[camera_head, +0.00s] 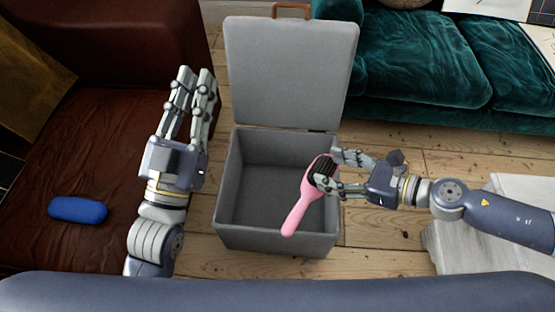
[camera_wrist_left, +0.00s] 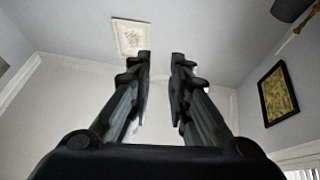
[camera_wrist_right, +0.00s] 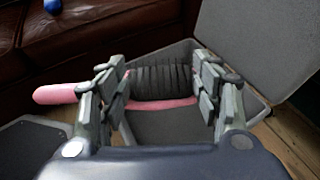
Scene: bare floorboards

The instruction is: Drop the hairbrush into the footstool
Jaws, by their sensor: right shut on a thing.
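The footstool (camera_head: 276,240) is a grey box on the floor with its lid (camera_head: 290,75) raised open at the back. Its inside looks empty. My right gripper (camera_head: 337,172) is shut on the pink hairbrush (camera_head: 299,209) and holds it over the right part of the opening. The handle points toward the front and the black bristles show at the head. In the right wrist view the hairbrush (camera_wrist_right: 165,104) lies across between the fingers, with the footstool (camera_wrist_right: 262,104) behind it. My left gripper (camera_head: 197,75) points away, left of the footstool, with its fingers slightly apart and empty.
A brown leather sofa (camera_head: 95,140) is at the left, with a blue oblong object (camera_head: 78,210) on its seat. A teal sofa (camera_head: 420,60) stands at the back right. A pale grey block (camera_head: 465,240) is at the right. Floorboards show around the footstool.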

